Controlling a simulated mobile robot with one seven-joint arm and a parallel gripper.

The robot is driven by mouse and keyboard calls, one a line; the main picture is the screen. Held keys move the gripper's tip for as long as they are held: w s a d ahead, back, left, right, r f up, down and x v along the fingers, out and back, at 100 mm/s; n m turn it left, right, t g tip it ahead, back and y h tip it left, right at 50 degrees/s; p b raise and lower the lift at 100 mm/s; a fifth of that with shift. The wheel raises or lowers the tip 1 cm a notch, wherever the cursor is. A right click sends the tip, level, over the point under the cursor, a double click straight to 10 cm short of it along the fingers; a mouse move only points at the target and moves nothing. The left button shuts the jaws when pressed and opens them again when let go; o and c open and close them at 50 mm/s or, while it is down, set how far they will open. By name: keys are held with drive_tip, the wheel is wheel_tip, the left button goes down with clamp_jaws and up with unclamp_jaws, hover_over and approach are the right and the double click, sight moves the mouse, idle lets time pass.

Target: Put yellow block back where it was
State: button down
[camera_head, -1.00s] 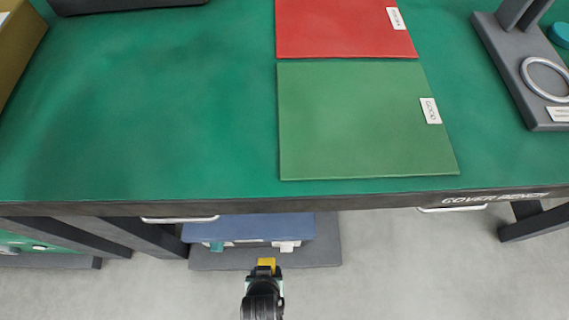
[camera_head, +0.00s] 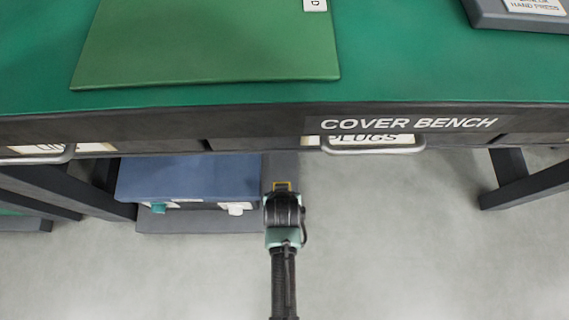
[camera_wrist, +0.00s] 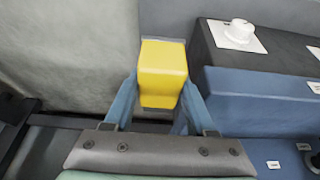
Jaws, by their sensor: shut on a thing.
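The yellow block (camera_wrist: 163,70) is held between the two fingers of my gripper (camera_wrist: 158,98) in the wrist view. Its top and front faces show; the fingers press on its sides. In the head view my gripper (camera_head: 282,192) is low, in front of the bench and just right of the blue box. The block's former place cannot be made out for certain.
The blue box (camera_head: 186,178) with a white knob (camera_head: 236,208) and a teal knob (camera_head: 158,208) stands on a grey base (camera_head: 195,224) under the cover bench (camera_head: 400,75). The bench edge and drawer handles overhang. Open floor (camera_head: 400,240) lies to the right.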

wheel_tip(320, 180, down, 16)
drive_tip(key=b, duration=1)
drive_tip(key=shift+f, duration=0.15)
drive_tip(key=shift+s, duration=0.1)
drive_tip(key=shift+f, duration=0.15)
drive_tip(key=shift+c, duration=1.1)
unclamp_jaws()
drive_tip(key=shift+r, duration=0.25)
drive_tip(key=p+v, duration=0.8)
drive_tip(key=v, duration=0.3)
drive_tip(key=shift+s+r+p, duration=0.15)
drive_tip(key=shift+r+p, duration=0.2)
drive_tip(key=shift+r, duration=0.05)
